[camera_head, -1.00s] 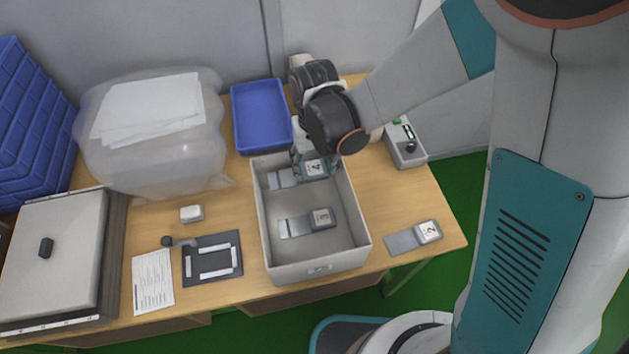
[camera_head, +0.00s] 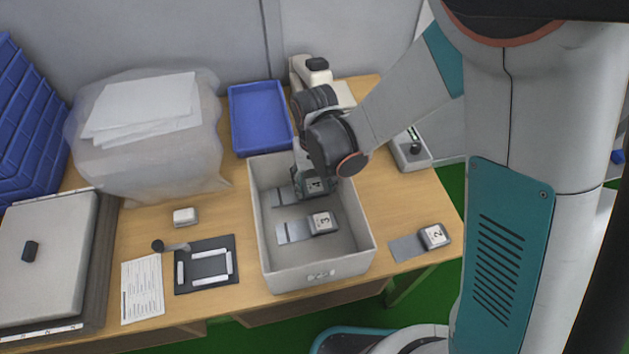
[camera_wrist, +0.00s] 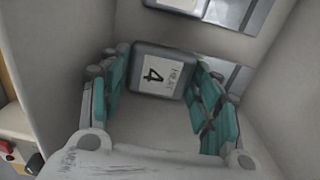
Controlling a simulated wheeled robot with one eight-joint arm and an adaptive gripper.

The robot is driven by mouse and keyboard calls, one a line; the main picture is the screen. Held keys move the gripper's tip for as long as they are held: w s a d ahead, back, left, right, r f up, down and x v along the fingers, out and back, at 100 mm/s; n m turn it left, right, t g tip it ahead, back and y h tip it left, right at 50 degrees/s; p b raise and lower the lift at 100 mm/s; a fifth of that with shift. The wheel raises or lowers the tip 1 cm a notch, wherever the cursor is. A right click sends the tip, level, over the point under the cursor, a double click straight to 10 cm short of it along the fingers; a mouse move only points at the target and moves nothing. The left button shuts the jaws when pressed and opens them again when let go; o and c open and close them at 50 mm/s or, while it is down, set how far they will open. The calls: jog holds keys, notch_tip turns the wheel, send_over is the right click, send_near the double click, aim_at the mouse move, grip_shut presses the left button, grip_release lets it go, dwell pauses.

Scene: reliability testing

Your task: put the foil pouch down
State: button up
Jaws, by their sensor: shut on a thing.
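The foil pouch marked 4 (camera_head: 287,197) is a flat silver sheet with a grey block end bearing a white label. It is inside the grey bin (camera_head: 317,282), toward the back. My gripper (camera_head: 312,181) reaches down into the bin and is shut on the block end. In the wrist view, the teal fingers sit on both sides of the pouch's block (camera_wrist: 160,72), with its label facing the camera. The pouch is low in the bin; I cannot tell whether it touches the floor. A similar pouch marked 3 (camera_head: 297,231) lies in the front part of the bin.
A pouch marked 2 (camera_head: 408,247) lies on the table right of the bin. A blue tray (camera_head: 260,118) stands behind the bin. A dark frame fixture (camera_head: 205,285) and a white box (camera_head: 185,217) are to the left. The bin walls rise close around my gripper.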

jog(key=shift+f+b, duration=0.35)
jog(key=shift+f, duration=0.1)
jog(key=shift+f, duration=0.15)
jog(key=o, duration=0.7)
notch_tip(320, 180, up, 13)
jog(key=p, duration=0.5)
jog(key=shift+r, duration=0.2)
